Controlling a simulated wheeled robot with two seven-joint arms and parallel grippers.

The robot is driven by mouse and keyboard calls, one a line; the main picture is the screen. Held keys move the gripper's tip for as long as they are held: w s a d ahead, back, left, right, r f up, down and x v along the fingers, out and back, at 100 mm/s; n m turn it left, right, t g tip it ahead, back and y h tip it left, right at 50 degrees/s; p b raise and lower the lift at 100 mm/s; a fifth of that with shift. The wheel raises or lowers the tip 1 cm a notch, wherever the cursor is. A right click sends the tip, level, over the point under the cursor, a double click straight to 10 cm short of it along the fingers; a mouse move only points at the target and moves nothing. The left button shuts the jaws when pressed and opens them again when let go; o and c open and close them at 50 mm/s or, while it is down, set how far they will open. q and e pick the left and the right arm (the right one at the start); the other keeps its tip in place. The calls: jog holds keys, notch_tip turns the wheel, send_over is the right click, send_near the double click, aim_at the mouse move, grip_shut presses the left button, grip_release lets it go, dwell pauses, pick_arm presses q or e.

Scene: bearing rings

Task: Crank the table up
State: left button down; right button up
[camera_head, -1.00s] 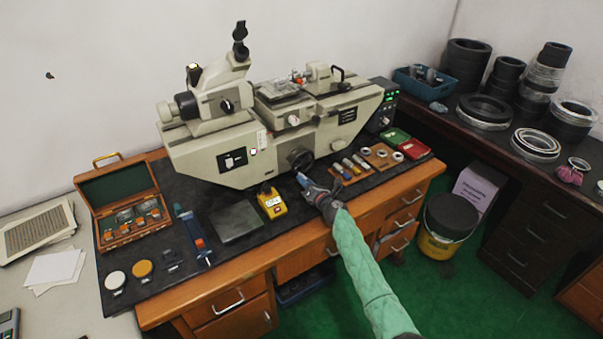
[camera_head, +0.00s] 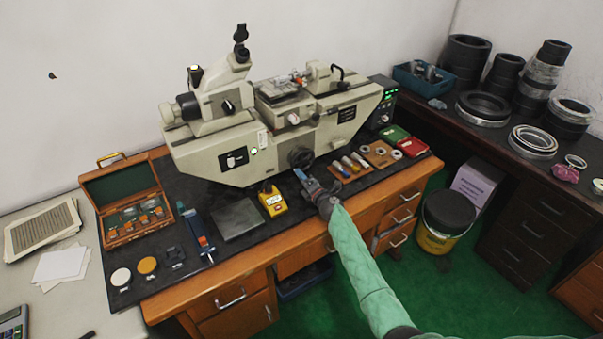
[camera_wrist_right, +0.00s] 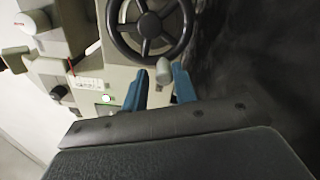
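The beige measuring machine (camera_head: 235,155) stands on the desk, with a small table (camera_head: 282,92) on its top. A dark spoked handwheel (camera_head: 300,158) is on its front, and it also shows at the top of the right wrist view (camera_wrist_right: 112,22). A light grey handle knob (camera_wrist_right: 164,71) sits at the wheel's lower rim. My right gripper (camera_head: 304,178) is just below the wheel. In the wrist view its two blue fingers (camera_wrist_right: 160,88) are apart, with the knob between or just beyond their tips; I cannot tell whether they touch it. My left gripper is out of view.
A yellow device (camera_head: 272,202) and a grey plate (camera_head: 237,219) lie left of my right gripper. Several small rings and tools lie right of it, near a red tray (camera_head: 413,147). An open wooden case (camera_head: 112,240) is at the left. A dark display unit (camera_head: 384,112) stands right of the machine.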

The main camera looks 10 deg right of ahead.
jog(key=m, duration=0.1)
jog(key=r+m, duration=0.1)
jog(key=m, duration=0.1)
jog(key=shift+a+r, duration=0.2)
jog(key=shift+r, duration=0.1)
jog(key=v, duration=0.8)
jog(key=shift+s, duration=0.35)
jog(key=shift+d, duration=0.15)
